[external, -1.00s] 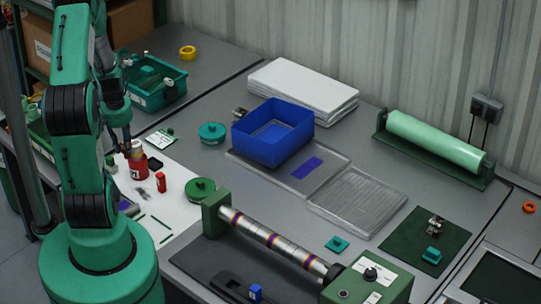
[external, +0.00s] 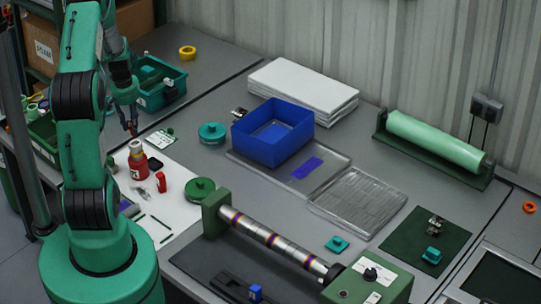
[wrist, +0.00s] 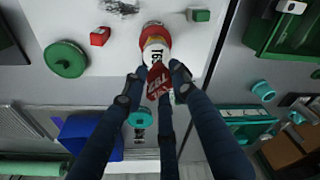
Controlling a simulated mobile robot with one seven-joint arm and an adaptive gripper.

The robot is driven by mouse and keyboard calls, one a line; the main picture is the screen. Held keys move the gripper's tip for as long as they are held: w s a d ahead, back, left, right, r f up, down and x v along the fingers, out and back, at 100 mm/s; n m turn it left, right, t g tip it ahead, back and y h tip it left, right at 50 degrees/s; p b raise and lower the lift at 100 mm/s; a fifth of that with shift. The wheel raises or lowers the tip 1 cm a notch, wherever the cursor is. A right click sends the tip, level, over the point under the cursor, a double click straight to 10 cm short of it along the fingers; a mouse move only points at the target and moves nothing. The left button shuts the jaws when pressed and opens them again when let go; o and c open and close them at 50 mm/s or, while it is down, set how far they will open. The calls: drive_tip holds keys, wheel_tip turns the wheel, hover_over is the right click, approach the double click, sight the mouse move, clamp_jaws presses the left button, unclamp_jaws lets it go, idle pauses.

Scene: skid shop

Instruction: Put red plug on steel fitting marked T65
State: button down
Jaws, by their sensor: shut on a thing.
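My gripper (wrist: 157,83) is shut on a red plug with pale lettering, seen in the wrist view. In the external view my gripper (external: 132,128) hangs at the left of the table, above a red body with a pale top (external: 137,161). In the wrist view this piece (wrist: 154,40) carries a white label reading T65 and stands just beyond the plug. I cannot tell whether plug and T65 piece touch; they overlap in the wrist view. My fingers hide the plug's sides, and the fitting's steel is hard to make out.
Near the T65 piece lie a small red block (external: 161,182), a green round knob (external: 200,190) and a teal round cap (external: 212,132). A blue bin (external: 300,128) stands mid-table. A teal tray (external: 177,80) is behind. A roller stand (external: 215,213) is at the front.

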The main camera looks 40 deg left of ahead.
sight(133, 135)
drive_tip(key=shift+f, duration=0.1)
drive_tip(key=shift+f, duration=1.65)
drive_tip(key=shift+f+b, duration=0.2)
drive_tip(key=shift+b, duration=0.1)
drive_tip(key=c, duration=1.4)
unclamp_jaws()
drive_tip(key=shift+r, duration=0.15)
drive_tip(key=r, duration=0.4)
drive_tip(key=s+r+p, duration=0.1)
drive_tip(key=r, duration=0.7)
drive_tip(key=shift+s+d, duration=0.15)
drive_tip(key=shift+d, duration=0.25)
